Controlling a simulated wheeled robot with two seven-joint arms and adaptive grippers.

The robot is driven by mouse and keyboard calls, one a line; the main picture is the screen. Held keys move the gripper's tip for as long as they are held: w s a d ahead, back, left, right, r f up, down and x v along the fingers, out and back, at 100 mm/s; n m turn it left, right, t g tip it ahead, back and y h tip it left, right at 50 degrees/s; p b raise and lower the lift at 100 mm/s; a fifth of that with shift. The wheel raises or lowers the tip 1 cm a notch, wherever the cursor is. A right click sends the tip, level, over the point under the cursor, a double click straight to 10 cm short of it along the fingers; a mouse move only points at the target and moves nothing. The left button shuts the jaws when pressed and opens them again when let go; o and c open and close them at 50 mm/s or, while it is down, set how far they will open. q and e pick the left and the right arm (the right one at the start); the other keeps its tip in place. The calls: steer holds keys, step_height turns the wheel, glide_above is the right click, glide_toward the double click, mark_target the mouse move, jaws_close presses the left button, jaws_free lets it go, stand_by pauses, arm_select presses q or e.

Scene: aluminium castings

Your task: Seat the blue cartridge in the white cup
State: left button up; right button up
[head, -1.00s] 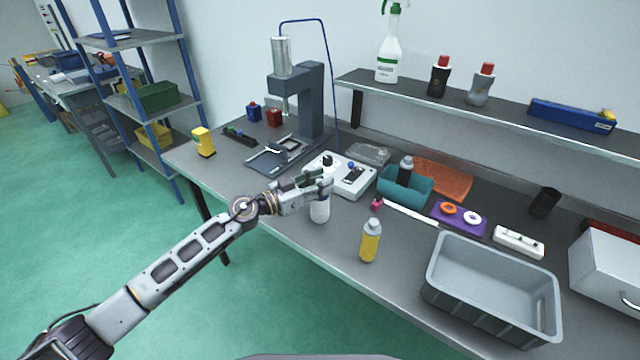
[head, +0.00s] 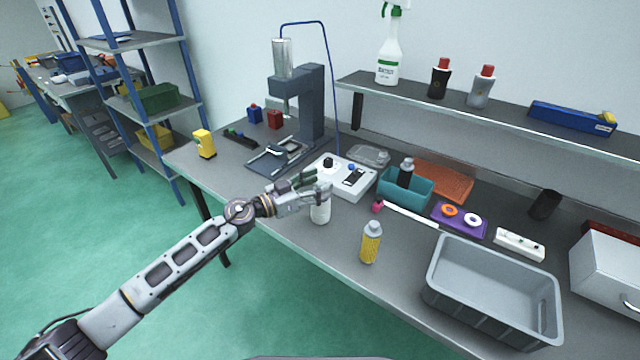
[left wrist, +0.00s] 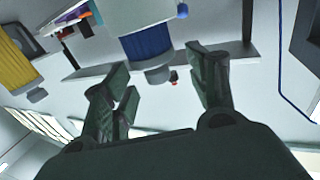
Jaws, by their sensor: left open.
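The white cup (head: 320,211) stands upright on the bench near its front edge. In the left wrist view, which is tilted, the white cup (left wrist: 140,12) has the blue cartridge (left wrist: 147,42) in its mouth. The cartridge's blue band and grey end stick out; how deep it sits is hidden. My left gripper (head: 318,183) is at the top of the cup and hides the cartridge in the head view. Its fingers (left wrist: 160,80) are open, apart on either side of the cartridge's grey end, with no grip visible. My right gripper is not in view.
A yellow bottle (head: 370,243) stands close to the right of the cup. A white device (head: 347,178) and a teal bin (head: 405,188) are behind. A grey crate (head: 492,290) is at the right. The bench left of the cup is mostly clear.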

arm_select(q)
steer(key=b+v, duration=0.1)
steer(key=v, duration=1)
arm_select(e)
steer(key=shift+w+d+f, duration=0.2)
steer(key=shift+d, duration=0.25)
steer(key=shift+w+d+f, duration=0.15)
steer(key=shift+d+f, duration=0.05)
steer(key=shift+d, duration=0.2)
arm_select(q)
steer(key=shift+d, duration=0.1)
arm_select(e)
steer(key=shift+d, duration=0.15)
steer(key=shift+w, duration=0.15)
